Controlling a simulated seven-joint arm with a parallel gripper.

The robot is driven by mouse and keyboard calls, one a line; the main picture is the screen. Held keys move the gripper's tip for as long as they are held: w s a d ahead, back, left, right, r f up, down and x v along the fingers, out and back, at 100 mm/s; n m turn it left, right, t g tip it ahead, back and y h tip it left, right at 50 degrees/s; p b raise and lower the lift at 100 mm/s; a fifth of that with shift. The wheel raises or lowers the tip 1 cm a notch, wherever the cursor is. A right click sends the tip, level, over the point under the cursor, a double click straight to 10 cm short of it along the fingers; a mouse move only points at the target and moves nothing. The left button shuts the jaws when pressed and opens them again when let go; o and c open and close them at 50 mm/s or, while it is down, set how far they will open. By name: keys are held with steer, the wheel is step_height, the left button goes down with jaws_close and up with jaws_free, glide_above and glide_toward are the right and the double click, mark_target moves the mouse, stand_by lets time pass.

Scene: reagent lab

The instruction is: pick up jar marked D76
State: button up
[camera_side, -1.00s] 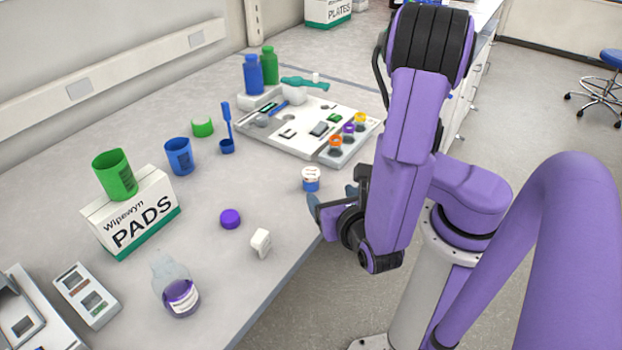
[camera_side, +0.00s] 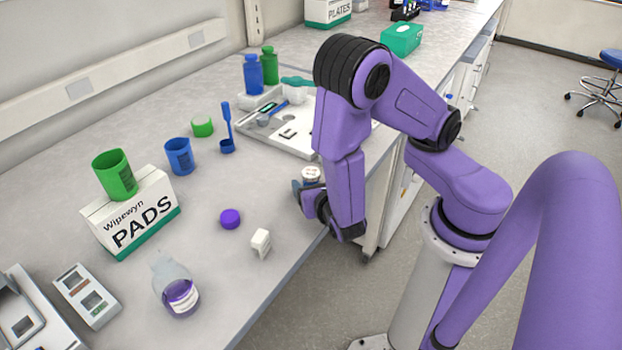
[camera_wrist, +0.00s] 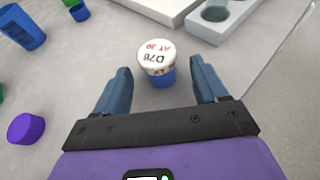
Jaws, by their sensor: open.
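The jar marked D76 (camera_wrist: 156,58) has a white lid with "D76" and red writing, and a blue body. It stands upright on the bench. In the wrist view it lies just ahead of and between the open fingers of my gripper (camera_wrist: 162,90), apart from both. In the side view its white lid (camera_side: 311,174) shows, and my gripper (camera_side: 304,193) hides most of its body. My gripper is low at the bench's front edge and empty.
A purple cap (camera_side: 230,218) and a small white block (camera_side: 261,243) lie to the left. A white tray (camera_side: 285,140) with items stands behind the jar. A blue beaker (camera_side: 179,156), the PADS box (camera_side: 132,214) and a clear bottle (camera_side: 176,288) stand further left.

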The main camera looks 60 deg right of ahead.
mark_target(313, 176)
steer(key=shift+x, duration=0.8)
steer(key=c, duration=1.1)
steer(key=shift+r, duration=0.15)
steer(key=shift+r, duration=4.9)
